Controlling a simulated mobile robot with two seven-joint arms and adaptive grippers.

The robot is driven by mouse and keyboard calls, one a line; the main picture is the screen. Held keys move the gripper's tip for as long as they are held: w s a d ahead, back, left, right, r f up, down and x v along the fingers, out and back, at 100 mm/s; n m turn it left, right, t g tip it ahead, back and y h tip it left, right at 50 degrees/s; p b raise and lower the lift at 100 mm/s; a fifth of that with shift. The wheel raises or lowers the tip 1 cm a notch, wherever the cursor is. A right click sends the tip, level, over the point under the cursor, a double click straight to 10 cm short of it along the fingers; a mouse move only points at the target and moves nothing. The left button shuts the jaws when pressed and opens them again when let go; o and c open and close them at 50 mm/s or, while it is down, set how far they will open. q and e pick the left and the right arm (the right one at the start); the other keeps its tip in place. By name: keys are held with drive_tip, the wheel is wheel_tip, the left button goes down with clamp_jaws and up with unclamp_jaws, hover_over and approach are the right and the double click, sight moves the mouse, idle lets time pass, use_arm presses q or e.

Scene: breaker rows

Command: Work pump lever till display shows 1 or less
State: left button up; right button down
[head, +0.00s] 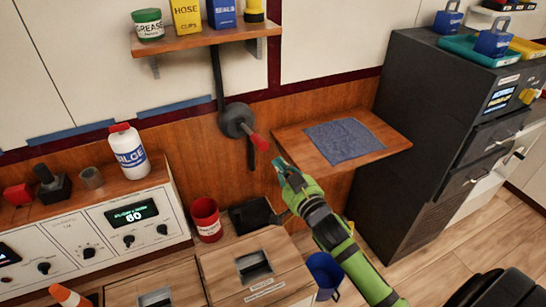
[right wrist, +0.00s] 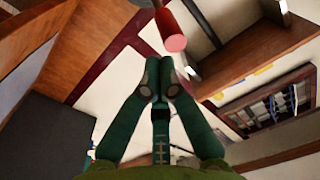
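The pump lever has a red grip (head: 260,142) on a dark round pivot (head: 236,120) on the wooden wall panel, and it points down and right. In the right wrist view the red grip (right wrist: 174,38) is just beyond the fingertips, with no clear contact. My right gripper (head: 281,166), green with teal fingers, is below and right of the grip. Its fingers (right wrist: 159,68) look closed together with nothing between them. The display (head: 132,214) on the white panel at left seems to read 60. My left gripper is not in view.
A small wooden shelf with a blue cloth (head: 343,139) is right of the lever. An upper shelf (head: 205,40) with containers is above.

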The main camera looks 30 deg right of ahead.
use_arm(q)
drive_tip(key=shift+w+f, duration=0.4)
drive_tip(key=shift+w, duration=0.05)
use_arm(e)
drive_tip(key=s, duration=0.4)
drive_tip(key=shift+s+a+r, duration=0.1)
drive_tip(key=shift+s+r, duration=0.05)
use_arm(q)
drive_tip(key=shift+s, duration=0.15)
